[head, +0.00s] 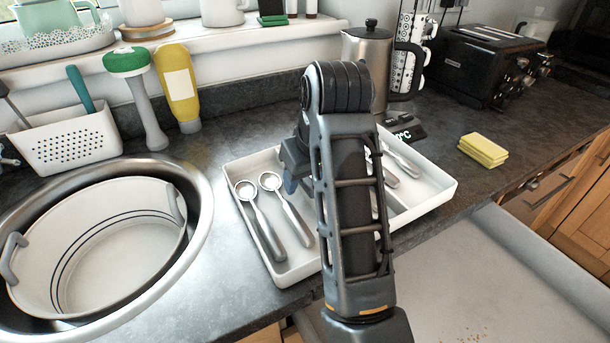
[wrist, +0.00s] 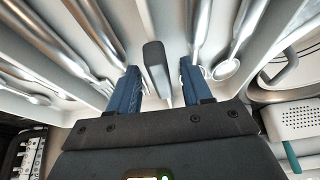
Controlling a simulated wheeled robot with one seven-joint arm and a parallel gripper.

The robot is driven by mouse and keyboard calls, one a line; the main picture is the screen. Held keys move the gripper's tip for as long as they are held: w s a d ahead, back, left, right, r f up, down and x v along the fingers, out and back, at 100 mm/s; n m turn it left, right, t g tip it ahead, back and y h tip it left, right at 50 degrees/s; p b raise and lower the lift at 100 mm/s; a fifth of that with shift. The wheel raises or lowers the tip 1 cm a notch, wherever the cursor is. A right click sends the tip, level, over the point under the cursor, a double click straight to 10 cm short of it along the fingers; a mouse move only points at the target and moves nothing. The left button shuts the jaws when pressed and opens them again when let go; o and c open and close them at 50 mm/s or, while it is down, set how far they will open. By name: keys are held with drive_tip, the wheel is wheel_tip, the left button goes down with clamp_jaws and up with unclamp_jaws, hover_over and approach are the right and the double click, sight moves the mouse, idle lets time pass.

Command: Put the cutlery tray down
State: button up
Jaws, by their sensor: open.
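The white cutlery tray (head: 428,206) rests on the dark countertop between the round sink and the kettle. It holds several pieces of silver cutlery, including two measuring-type spoons (head: 270,182) at its left. My gripper (head: 290,180) is over the left part of the tray, mostly hidden by my arm in the head view. In the wrist view my gripper's blue fingers (wrist: 160,90) are spread apart and point down into the tray (wrist: 285,35).
The round sink (head: 205,205) with a white striped basin (head: 120,235) is left. A kettle (head: 366,60), a toaster (head: 480,65) and a yellow sponge (head: 484,149) stand behind and right. A perforated caddy (head: 70,140) is back left. Counter around the sponge is clear.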

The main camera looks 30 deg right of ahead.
drive_tip(key=shift+r, duration=0.1)
drive_tip(key=shift+r, duration=0.3)
drive_tip(key=p+v, duration=0.7)
drive_tip(key=shift+p, duration=0.4)
drive_tip(key=shift+p+v, duration=0.3)
drive_tip(key=shift+v, duration=0.45)
drive_tip(key=shift+s+a+r+p, duration=0.1)
drive_tip(key=shift+s+r+p, duration=0.15)
drive_tip(key=shift+r+p, duration=0.1)
drive_tip(key=shift+s+r, duration=0.1)
drive_tip(key=shift+r, duration=0.5)
drive_tip(key=shift+s+r, duration=0.35)
drive_tip(key=shift+r, duration=0.05)
